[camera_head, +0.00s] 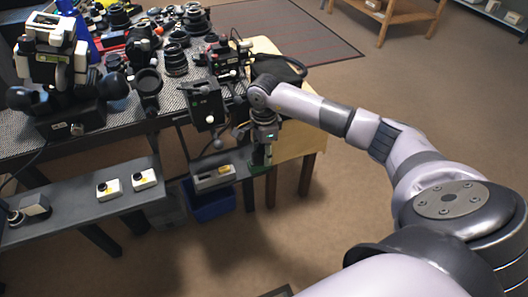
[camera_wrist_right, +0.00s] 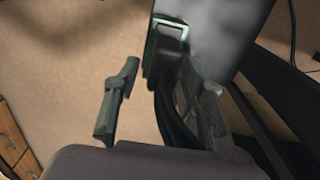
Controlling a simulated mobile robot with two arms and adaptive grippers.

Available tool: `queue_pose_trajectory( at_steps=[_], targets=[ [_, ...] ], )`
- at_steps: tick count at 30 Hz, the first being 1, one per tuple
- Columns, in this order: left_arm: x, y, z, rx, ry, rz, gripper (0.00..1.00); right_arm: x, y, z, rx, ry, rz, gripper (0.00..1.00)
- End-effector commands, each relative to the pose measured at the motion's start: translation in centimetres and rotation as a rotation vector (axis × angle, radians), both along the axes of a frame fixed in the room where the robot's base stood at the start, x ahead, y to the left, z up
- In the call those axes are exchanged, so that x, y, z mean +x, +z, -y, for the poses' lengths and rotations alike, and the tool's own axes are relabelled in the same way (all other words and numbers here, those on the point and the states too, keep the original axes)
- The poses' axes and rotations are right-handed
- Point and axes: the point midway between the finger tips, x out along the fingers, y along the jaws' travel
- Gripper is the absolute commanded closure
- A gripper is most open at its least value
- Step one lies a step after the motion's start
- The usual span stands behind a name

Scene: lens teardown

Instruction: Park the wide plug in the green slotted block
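The green slotted block (camera_wrist_right: 152,50) sits at the end of a dark grey shelf in the right wrist view. In the head view only a little of its green (camera_head: 258,169) shows below my right gripper (camera_head: 262,155). A dark plug-like piece (camera_wrist_right: 171,30) sits at the block's slot, and a black cable or strap runs from there toward my gripper. I cannot tell how deep it sits. My right gripper (camera_wrist_right: 160,100) is open, its two fingers apart, near the block, with the black strip between them or behind. My left gripper is not in view.
A blue bin (camera_head: 208,207) stands below. The table behind is crowded with lenses. Open floor lies in front.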

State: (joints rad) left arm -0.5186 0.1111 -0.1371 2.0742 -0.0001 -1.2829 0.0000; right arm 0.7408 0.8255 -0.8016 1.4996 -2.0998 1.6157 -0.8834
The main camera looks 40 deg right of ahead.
Motion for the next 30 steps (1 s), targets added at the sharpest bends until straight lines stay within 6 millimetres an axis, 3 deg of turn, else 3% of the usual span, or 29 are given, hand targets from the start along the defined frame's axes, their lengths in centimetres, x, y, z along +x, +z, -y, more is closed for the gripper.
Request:
queue_pose_trajectory(
  at_steps=[13,24,30],
  targets=[
    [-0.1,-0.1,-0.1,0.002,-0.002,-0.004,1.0,0.1,0.8,0.0,0.0,0.0,0.002,0.57],
    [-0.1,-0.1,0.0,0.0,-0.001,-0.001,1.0,0.1,8.2,0.0,0.0,0.0,0.005,0.57],
    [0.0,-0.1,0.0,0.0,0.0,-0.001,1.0,0.1,11.1,0.0,0.0,-0.001,0.002,0.57]
  ],
)
